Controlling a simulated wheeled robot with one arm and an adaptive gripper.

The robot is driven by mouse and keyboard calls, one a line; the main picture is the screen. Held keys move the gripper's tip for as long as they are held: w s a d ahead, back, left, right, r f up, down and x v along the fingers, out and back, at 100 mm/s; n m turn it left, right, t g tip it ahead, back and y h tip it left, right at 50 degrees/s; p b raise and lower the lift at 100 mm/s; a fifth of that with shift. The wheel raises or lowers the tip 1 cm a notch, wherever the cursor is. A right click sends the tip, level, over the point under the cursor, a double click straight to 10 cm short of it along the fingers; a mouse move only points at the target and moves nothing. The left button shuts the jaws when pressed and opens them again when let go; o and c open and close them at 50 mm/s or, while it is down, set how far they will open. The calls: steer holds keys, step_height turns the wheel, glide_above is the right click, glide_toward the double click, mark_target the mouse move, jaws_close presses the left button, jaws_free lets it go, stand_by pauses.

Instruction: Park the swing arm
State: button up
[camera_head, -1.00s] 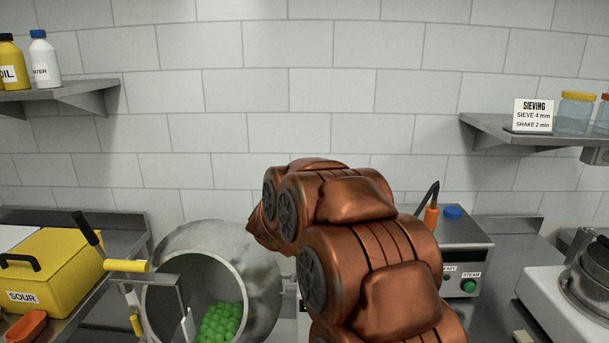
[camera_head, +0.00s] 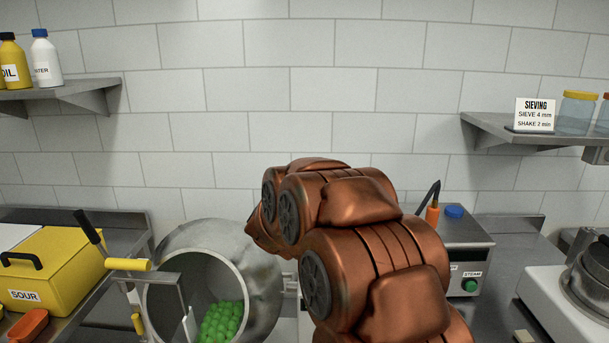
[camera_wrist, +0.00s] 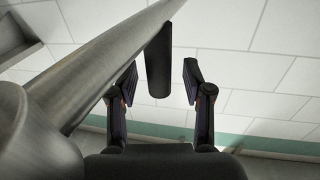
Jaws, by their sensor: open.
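In the wrist view a thick steel tube (camera_wrist: 95,62), which looks like the swing arm, runs from lower left to the top. A dark cylindrical grip (camera_wrist: 158,62) hangs from its upper end. My gripper (camera_wrist: 160,82) is open, with one finger on each side of the grip. A gap shows between the grip and each finger in the picture; their depth relation is hard to judge. In the head view my copper-coloured arm fills the middle and hides my gripper, and I cannot make out the steel tube there.
A steel drum (camera_head: 262,272) with green gummies (camera_head: 220,322) stands left of my arm. Left of it are a yellow-handled bracket (camera_head: 128,265) and a yellow SOUR box (camera_head: 55,268). A steam unit (camera_head: 468,262) stands right. Shelves hang at both sides.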

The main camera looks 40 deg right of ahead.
steer(key=v, duration=1.1)
